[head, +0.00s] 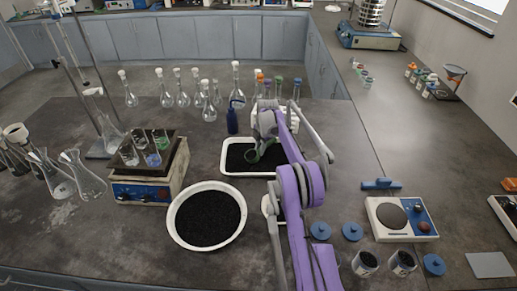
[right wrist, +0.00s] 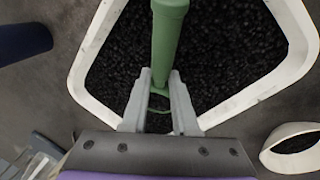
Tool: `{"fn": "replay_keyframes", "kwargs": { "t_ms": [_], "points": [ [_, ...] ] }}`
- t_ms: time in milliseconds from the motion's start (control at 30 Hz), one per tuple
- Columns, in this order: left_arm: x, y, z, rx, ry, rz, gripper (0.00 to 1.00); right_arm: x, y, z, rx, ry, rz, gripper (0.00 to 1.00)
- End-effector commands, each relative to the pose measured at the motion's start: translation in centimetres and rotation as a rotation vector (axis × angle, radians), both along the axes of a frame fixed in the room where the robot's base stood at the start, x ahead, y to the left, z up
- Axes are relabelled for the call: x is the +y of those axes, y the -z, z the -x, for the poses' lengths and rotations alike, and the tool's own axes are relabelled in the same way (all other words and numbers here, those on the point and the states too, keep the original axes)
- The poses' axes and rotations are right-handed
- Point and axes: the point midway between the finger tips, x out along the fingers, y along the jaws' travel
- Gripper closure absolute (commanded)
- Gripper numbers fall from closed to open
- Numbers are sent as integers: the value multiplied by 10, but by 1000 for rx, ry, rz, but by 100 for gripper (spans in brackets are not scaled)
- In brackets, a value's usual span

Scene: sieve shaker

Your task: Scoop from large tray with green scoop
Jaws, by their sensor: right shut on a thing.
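A white rectangular tray (head: 223,157) filled with black granules stands mid-table in the head view. It fills much of the right wrist view (right wrist: 86,48). My right gripper (head: 264,136) is over the tray's right part. In the right wrist view my right gripper (right wrist: 158,92) is shut on the green scoop (right wrist: 167,45), with its handle between the fingers. In the head view the scoop (head: 254,154) shows low over the granules, partly hidden by the gripper. I cannot tell whether it touches them. My left gripper is not in view.
A round white bowl (head: 239,228) of black granules stands front left. A small white dish (right wrist: 270,156) is beside the tray, mostly hidden by my arm in the head view. A blue bottle (head: 232,122) and several flasks stand behind. A balance (head: 402,218) is at right.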

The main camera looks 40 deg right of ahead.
Motion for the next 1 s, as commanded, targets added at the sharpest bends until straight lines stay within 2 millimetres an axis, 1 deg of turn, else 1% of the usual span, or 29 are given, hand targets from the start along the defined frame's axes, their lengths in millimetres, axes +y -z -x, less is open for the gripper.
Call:
{"fn": "replay_keyframes", "kwargs": {
  "t_ms": [100,167,267,600,800,1000],
  "points": [
    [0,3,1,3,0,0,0,-4,-5,2,8,0,78,100],
    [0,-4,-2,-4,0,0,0,-9,-7,1,4,6,29,100],
    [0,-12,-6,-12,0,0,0,-12,-11,1,-6,5,-37,100],
    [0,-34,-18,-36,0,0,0,-18,-16,1,-24,4,-229,100],
    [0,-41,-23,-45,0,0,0,-20,-16,2,-28,4,-298,100],
    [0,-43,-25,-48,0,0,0,-21,-16,2,-30,2,-325,100]
  ]
}}
